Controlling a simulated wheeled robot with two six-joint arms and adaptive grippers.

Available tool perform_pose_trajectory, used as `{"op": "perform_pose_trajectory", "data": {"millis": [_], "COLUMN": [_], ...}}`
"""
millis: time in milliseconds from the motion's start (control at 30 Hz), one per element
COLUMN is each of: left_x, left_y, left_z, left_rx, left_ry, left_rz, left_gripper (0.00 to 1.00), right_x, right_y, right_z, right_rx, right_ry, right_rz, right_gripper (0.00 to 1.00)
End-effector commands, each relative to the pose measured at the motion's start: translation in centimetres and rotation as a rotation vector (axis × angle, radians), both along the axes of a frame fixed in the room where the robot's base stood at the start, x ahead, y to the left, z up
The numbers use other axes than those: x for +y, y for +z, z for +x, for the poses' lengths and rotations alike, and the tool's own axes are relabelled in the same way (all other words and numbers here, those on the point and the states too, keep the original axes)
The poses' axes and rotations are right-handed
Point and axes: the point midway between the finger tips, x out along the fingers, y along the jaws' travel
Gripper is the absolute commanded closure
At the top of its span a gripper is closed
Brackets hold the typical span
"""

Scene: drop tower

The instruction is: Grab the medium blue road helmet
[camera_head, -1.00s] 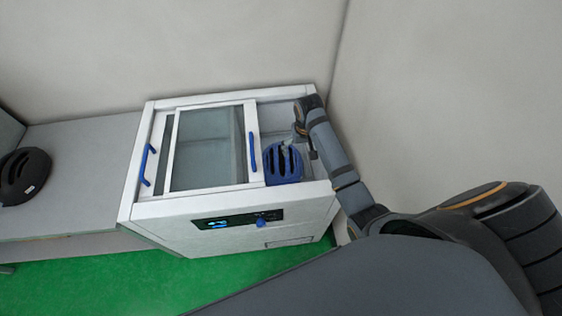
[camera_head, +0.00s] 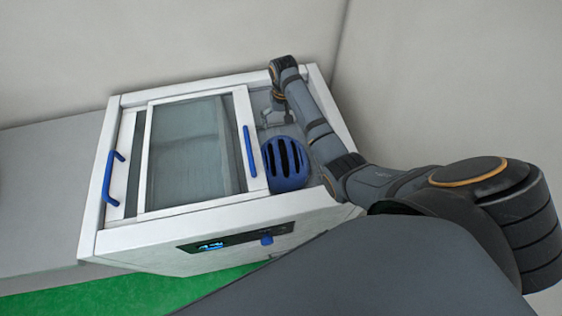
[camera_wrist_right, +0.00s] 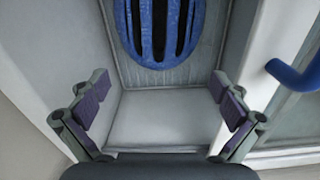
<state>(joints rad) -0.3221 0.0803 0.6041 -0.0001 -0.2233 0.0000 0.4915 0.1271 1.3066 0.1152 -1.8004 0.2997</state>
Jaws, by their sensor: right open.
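The blue road helmet (camera_head: 286,163) sits inside the open right part of a white chest-like cabinet (camera_head: 100,178). It has dark vent slots. In the right wrist view the helmet (camera_wrist_right: 160,28) is at the top centre, ahead of the fingers and apart from them. My right gripper (camera_head: 277,118) is at the back of the opening, just behind the helmet. In the right wrist view my right gripper (camera_wrist_right: 160,103) is wide open, with nothing between its purple-padded fingers. My left gripper is not in view.
A sliding glass lid (camera_head: 190,150) covers the cabinet's left part. Its blue handle (camera_head: 250,150) stands close beside the helmet. A second blue handle (camera_head: 113,175) is at the left. The cabinet walls enclose the opening. A grey bench (camera_head: 45,195) adjoins the left side.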

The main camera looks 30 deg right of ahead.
Motion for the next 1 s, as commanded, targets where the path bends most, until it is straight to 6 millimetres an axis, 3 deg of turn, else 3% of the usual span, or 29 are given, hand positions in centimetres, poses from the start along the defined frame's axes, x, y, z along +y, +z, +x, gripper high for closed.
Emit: {"op": "perform_pose_trajectory", "data": {"millis": [33,200,300,467,767,1000], "left_x": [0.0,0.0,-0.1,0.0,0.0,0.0], "left_y": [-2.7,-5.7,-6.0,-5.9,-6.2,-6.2], "left_z": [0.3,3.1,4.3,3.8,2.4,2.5], "left_rx": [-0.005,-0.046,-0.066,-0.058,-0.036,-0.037], "left_ry": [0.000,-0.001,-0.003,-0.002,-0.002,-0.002], "left_rz": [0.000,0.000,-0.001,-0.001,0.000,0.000], "left_gripper": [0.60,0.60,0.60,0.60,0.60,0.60], "right_x": [0.0,0.0,0.0,0.0,0.0,0.0], "right_y": [-2.7,-5.9,-6.3,-6.3,-10.8,-11.9], "right_z": [0.0,0.0,0.0,0.0,-0.1,-0.1], "right_rx": [0.000,-0.001,-0.001,0.000,0.002,0.001], "right_ry": [0.000,0.000,0.000,0.000,0.000,0.000], "right_rz": [0.000,0.000,0.000,0.000,0.001,0.000], "right_gripper": [0.00,0.00,0.00,0.00,0.00,0.00]}}
